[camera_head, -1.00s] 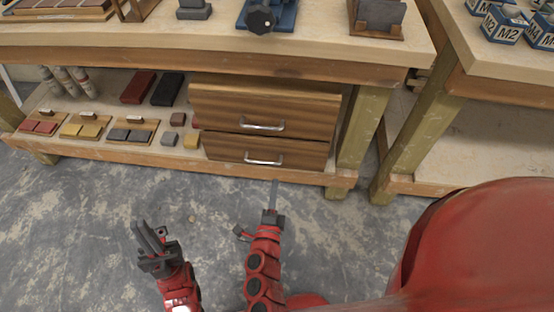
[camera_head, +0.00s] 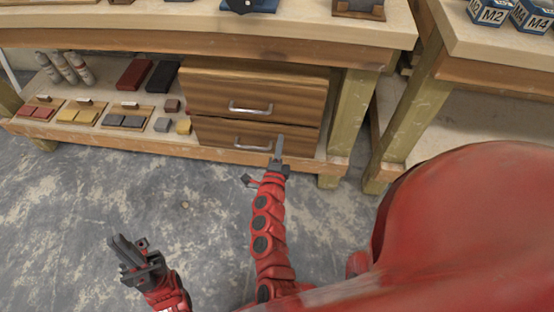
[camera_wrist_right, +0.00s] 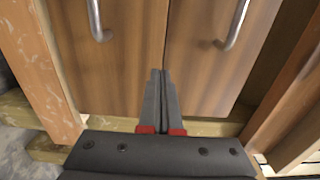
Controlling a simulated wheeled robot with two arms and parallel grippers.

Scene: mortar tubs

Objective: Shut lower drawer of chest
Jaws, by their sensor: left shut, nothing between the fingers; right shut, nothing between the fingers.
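The chest has two brown wooden drawers, under the bench top. The lower drawer (camera_head: 220,132) has a metal handle (camera_head: 253,147) and sits below the upper drawer (camera_head: 215,92). Its front looks set back from the upper front; how far out it stands I cannot tell. My right gripper (camera_head: 280,144) is shut and empty, pointing at the drawer fronts, right of the lower handle. In the right wrist view, turned sideways, the lower drawer (camera_wrist_right: 105,75) is on the left, and the fingertips overlap the seam; contact is unclear. My left gripper (camera_head: 119,243) is shut and empty above the floor.
The bench's lower shelf holds red, yellow and grey blocks on small boards (camera_head: 77,116) left of the chest. A wooden bench leg (camera_head: 350,112) stands right of the drawers. A second bench (camera_head: 480,75) is further right. The concrete floor (camera_head: 70,200) in front is clear.

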